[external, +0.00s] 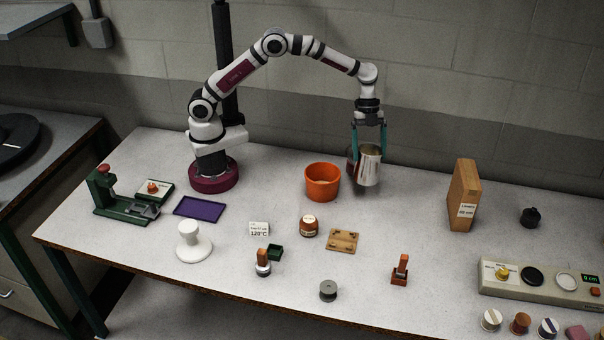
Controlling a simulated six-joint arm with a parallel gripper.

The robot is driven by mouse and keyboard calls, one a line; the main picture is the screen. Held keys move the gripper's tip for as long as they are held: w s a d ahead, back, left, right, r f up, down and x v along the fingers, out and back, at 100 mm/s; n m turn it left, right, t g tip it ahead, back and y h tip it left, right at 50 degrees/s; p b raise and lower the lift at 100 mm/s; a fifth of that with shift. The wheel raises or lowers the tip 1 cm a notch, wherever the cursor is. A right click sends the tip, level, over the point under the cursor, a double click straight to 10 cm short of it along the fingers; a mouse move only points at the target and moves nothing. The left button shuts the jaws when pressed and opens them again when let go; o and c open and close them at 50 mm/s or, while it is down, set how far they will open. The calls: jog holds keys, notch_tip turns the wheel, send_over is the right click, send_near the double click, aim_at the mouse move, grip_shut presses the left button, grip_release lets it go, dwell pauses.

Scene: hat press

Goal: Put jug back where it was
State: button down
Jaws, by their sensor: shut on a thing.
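A shiny metal jug (369,168) is held between the teal fingers of my gripper (369,142), which is shut on it. The jug is upright, at the back of the table, just right of the orange bucket (322,183). A shadow shows below it; I cannot tell whether its base touches the table. A dark part shows at its left side, partly hidden by a finger.
A wooden block with a label (463,190) stands to the right, with a small black weight (530,217) beyond it. A jar (308,226) and a wooden board (343,240) lie in front. The table between jug and wooden block is clear.

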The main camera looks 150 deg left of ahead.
jog(key=w+d+r+n+y, duration=0.3)
jog(key=w+n+y, duration=0.2)
jog(key=w+n, duration=0.55)
jog(key=s+a+f+n+g, duration=0.1)
jog(key=s+a+f+n, duration=0.2)
jog(key=a+f, duration=0.7)
jog(key=shift+s+a+f, duration=0.15)
jog(key=shift+s+a, duration=0.05)
jog(key=shift+s, duration=1)
grip_release()
jog(key=shift+f, duration=0.1)
